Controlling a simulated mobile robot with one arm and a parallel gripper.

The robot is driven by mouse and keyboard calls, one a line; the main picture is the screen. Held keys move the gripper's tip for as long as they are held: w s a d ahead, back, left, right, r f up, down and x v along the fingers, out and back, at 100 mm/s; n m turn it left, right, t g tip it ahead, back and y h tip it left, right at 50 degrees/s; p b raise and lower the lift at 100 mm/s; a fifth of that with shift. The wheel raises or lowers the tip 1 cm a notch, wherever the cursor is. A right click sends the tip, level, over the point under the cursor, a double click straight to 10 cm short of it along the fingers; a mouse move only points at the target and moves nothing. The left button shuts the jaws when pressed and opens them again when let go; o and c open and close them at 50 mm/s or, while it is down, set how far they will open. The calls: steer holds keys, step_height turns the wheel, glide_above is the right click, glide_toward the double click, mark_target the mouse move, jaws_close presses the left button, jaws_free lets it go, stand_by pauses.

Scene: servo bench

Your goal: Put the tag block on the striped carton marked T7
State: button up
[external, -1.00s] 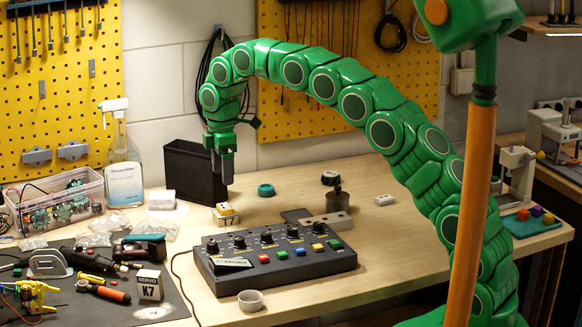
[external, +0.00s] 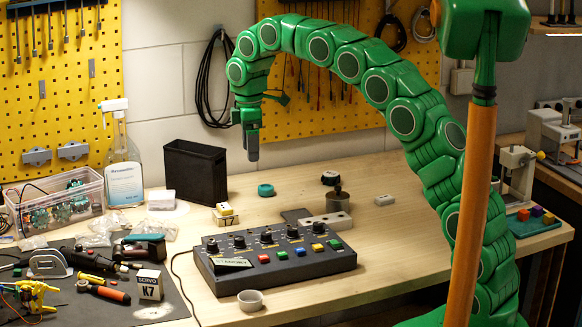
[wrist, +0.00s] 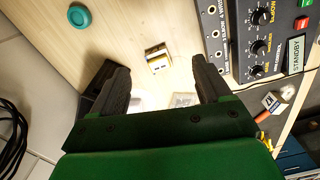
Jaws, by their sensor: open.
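A small pale carton (external: 225,221) stands upright on the bench behind the control box, with dark marks on its front that look like T7. A small yellow and white block, which I take as the tag block (external: 225,209), rests on its top. In the wrist view the block and carton show together as one small shape (wrist: 157,58), in line with the space between the jaws. My gripper (external: 252,154) is open and empty, high above the bench and to the right of the carton, apart from it. Its two jaws are spread in the wrist view.
A similar carton marked K7 (external: 149,284) stands on the dark mat at front left. The control box (external: 290,270) lies in front of the T7 carton. A black bin (external: 195,172) stands behind it. A teal ring (external: 266,190) lies to its right.

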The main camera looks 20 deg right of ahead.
steer(key=s+d+r+m, duration=0.2)
steer(key=s+d+m, duration=0.2)
steer(key=s+d, duration=0.55)
steer(key=s+d+r+m, duration=0.3)
steer(key=s+d+m, duration=0.1)
steer(key=s+d, duration=0.55)
steer(key=s+d+f+m, duration=0.2)
steer(key=s+d, duration=0.1)
steer(key=s, duration=0.6)
steer(key=s+d+f+m+g, duration=0.1)
steer(key=s+d+f+m, duration=0.1)
steer(key=s, duration=0.7)
steer(key=s+d+f+m, duration=0.2)
steer(key=s+d, duration=0.3)
steer(key=s, duration=0.3)
steer(key=shift+s+d+f+m+g, duration=0.3)
steer(key=shift+s+f+m, duration=0.1)
steer(key=shift+m, duration=0.5)
